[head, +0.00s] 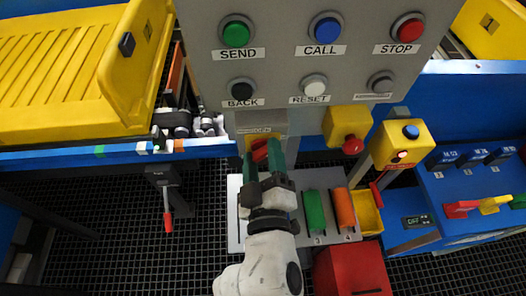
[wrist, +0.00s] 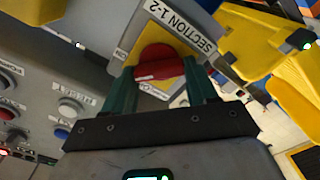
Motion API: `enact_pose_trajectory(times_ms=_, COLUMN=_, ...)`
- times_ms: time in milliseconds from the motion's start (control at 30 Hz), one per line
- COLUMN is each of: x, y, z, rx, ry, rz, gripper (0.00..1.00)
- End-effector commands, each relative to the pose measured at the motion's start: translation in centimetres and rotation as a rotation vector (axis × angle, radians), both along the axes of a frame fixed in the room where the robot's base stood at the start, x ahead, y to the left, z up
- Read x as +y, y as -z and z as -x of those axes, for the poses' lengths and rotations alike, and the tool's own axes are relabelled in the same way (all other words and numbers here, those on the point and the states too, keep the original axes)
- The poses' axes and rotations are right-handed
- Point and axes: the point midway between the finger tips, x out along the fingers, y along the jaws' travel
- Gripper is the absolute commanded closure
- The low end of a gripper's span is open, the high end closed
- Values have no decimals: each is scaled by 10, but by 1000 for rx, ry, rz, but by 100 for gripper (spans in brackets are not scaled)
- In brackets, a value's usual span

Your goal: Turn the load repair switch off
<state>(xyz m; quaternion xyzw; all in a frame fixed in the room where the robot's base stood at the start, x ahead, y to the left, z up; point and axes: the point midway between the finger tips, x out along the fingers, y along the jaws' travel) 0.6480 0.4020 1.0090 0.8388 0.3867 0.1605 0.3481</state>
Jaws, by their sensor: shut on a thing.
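A red rotary knob (wrist: 157,62) sits on a yellow plate (wrist: 165,33) in the wrist view, on a grey panel, with a white label (wrist: 183,24) that reads "SECTION 1-2". The same red knob (head: 259,155) shows in the head view, low on the grey button panel and partly hidden by the fingers. My gripper (head: 264,157) has its green fingers on either side of the knob and is shut on it. In the wrist view the fingers of my gripper (wrist: 160,83) flank the knob. I cannot read the words "load repair" on any label.
The grey panel (head: 290,75) above carries SEND, CALL, BACK, RESET and STOP buttons. A yellow box with a red button (head: 352,145) is just right of the knob. A yellow tray (head: 60,80) lies at left. A control console (head: 470,205) stands at right.

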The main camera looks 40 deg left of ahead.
Motion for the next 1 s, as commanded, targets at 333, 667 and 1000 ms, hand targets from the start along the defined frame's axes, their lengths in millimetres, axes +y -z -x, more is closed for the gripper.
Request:
enact_pose_trajectory(times_ms=333, x=1, y=1, z=1, rx=-249, ry=-1, rz=216, gripper=73)
enact_pose_trajectory(times_ms=667, x=1, y=2, z=2, rx=-456, ry=-1, rz=391, gripper=73)
enact_pose_trajectory(times_ms=1000, x=1, y=4, z=2, rx=-578, ry=-1, rz=495, gripper=73)
